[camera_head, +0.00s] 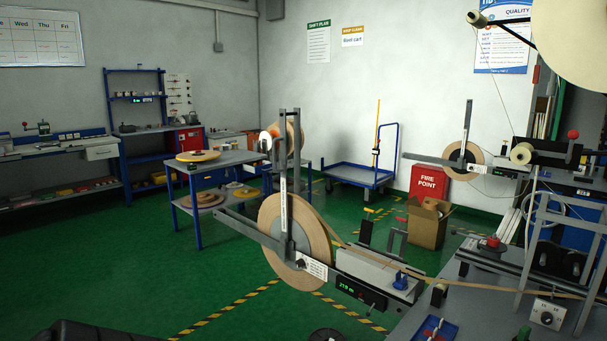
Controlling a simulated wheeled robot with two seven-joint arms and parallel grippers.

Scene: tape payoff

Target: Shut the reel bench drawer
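A workbench (60,149) with a blue edge stands along the left wall. A pale drawer front (101,152) shows under its right end; I cannot tell how far it is pulled out. A blue-legged table (236,160) in the middle distance carries a yellow-rimmed reel (198,156) on top and more reels on its lower shelf. Which of the two is the reel bench cannot be told for certain. Neither of my grippers is in view.
A tape payoff stand with a large tan reel (275,240) fills the near middle. A grey bench (405,325) stands at the near right. A blue cart (350,173), a red fire point box (428,181) and a cardboard box (426,230) stand behind. Green floor (110,260) is open at left.

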